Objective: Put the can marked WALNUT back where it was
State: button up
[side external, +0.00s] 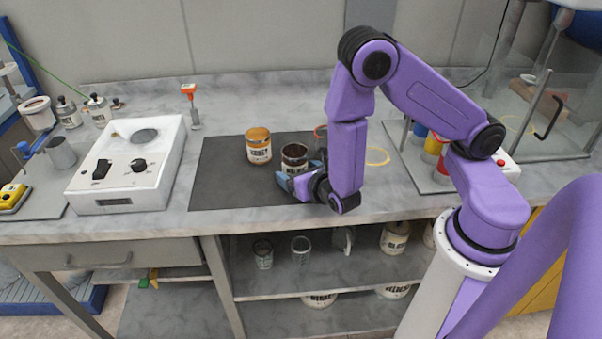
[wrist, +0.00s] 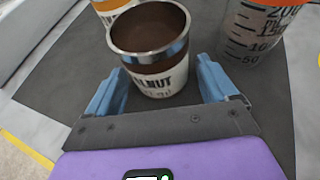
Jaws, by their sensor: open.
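The WALNUT can (wrist: 158,83) is an open can of dark brown liquid with a metal rim and a white label, partly readable as "LNUT" in the wrist view. It stands upright on the dark mat (side external: 222,182), and in the side view the can (side external: 294,157) is just beyond my gripper. My gripper (wrist: 160,92) is open, with one blue finger on either side of the can's lower part; a gap shows beside each finger. In the side view my gripper (side external: 296,181) is low over the mat, its fingers partly hidden by the wrist.
An orange-brown can (side external: 258,146) stands close behind left on the mat. A clear graduated beaker (wrist: 250,35) stands right of the can in the wrist view. A white machine (side external: 128,165) is left of the mat. Several cans, including one (side external: 395,238), stand on the shelf below.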

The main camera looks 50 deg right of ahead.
jog(key=shift+r, duration=0.1)
jog(key=shift+s+a+r, duration=0.15)
jog(key=shift+s+a, duration=0.05)
jog(key=shift+s, duration=0.1)
jog(key=v, duration=1.1)
jog(key=shift+s+d+r+m+h, duration=0.25)
jog(key=shift+d+r+m+h, duration=0.1)
jog(key=shift+m, duration=0.25)
jog(key=s+d+r+m+g, duration=0.3)
jog(key=s+d+m+g, duration=0.2)
jog(key=s+m+g, duration=0.45)
jog(key=s+a+r+m+g+y, duration=0.2)
jog(key=s+a+r+m+y, duration=0.2)
jog(key=m, duration=0.4)
jog(key=shift+r+g+y, duration=0.35)
jog(key=shift+r+y, duration=0.35)
jog(key=shift+y, duration=0.35)
